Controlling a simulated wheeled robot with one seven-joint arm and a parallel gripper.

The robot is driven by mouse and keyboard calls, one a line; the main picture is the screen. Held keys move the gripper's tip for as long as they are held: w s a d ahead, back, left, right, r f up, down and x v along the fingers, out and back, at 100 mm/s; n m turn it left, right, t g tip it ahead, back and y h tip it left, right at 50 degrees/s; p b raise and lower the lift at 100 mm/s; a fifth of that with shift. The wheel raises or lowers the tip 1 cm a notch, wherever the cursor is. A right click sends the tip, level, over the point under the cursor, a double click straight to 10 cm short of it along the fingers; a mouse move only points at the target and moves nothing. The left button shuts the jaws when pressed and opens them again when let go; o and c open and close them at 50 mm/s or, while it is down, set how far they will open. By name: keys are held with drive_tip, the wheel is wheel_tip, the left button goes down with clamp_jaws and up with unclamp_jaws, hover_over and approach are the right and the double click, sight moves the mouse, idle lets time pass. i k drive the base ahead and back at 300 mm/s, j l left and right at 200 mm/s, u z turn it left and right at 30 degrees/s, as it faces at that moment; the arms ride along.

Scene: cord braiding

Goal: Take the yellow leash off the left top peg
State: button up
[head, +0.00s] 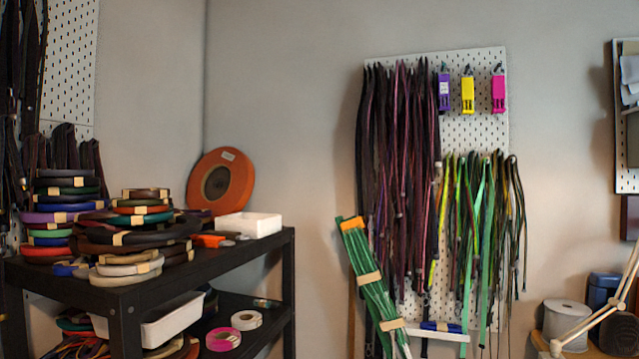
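A white pegboard (475,133) hangs on the wall right of centre. Its top right pegs hold a purple item (444,93), a yellow item (467,95) and a pink item (498,94), in that order from the left. The yellow one hangs on the middle of these three pegs; it looks like a short folded bundle, and I cannot tell if it is a leash. Dark and purplish cords (400,180) hang from the board's top left and hide the pegs there. Green and yellow cords (482,215) hang lower right. My gripper is not in view.
A black shelf unit (125,298) at left carries stacks of coiled straps, a white box (248,224) and an orange spool (221,181). A bundled green cord (371,285) leans before the pegboard. A pale jointed rod (598,314) and a grey spool (566,322) are lower right.

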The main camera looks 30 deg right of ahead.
sight(466, 83)
drive_tip(key=i+z, duration=0.15)
drive_tip(key=z, duration=0.7)
